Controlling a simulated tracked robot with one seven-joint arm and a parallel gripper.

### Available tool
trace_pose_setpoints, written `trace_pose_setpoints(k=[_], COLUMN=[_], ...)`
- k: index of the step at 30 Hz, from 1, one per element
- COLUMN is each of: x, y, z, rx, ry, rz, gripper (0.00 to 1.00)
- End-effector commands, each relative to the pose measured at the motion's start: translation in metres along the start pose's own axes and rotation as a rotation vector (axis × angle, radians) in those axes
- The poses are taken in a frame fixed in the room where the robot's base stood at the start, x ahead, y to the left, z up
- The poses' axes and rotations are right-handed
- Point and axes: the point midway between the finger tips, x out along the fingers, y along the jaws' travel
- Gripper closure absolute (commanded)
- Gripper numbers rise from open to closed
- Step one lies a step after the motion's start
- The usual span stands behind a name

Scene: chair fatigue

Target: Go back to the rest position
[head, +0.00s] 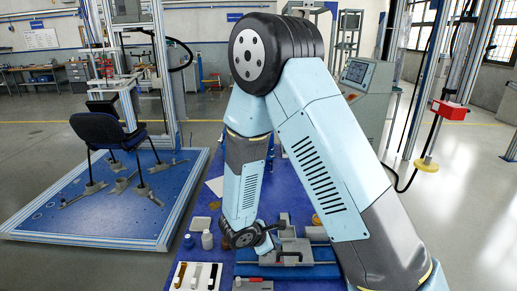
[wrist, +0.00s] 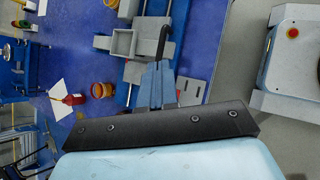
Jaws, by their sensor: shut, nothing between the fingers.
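My arm is bent over the blue workbench (head: 262,205), with its wrist low over the bench in the head view. My gripper (wrist: 158,72) shows in the wrist view as blue-grey fingers close together, shut with nothing held between them. In the head view its fingers are hard to make out beside the dark wrist joint. A grey vise-like fixture (head: 290,250) is close to the right of the wrist. The fixture also shows in the wrist view (wrist: 124,43), just beyond the fingers. A dark rod beyond the fingertips is unclear.
A chair (head: 98,130) stands on a blue test platform (head: 60,200) at left. A control panel (head: 357,73) is behind my arm. Open floor lies right.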

Motion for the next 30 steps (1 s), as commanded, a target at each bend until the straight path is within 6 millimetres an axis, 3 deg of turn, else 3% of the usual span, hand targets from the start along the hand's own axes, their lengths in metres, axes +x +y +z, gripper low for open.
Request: trace_pose_setpoints(k=[1, 6, 14, 21, 30], x=[-0.007, -0.026, -0.057, -0.086, -0.127], y=[0.007, 0.016, 0.016, 0.003, -0.022], z=[0.018, 0.071, 0.145, 0.207, 0.269], rx=[0.062, 0.245, 0.523, 0.776, 1.083], ry=[-0.004, -0.015, -0.013, 0.008, 0.069], rz=[-0.011, -0.06, -0.137, -0.208, -0.288], gripper=[1.0, 1.0, 1.0, 1.0, 1.0])
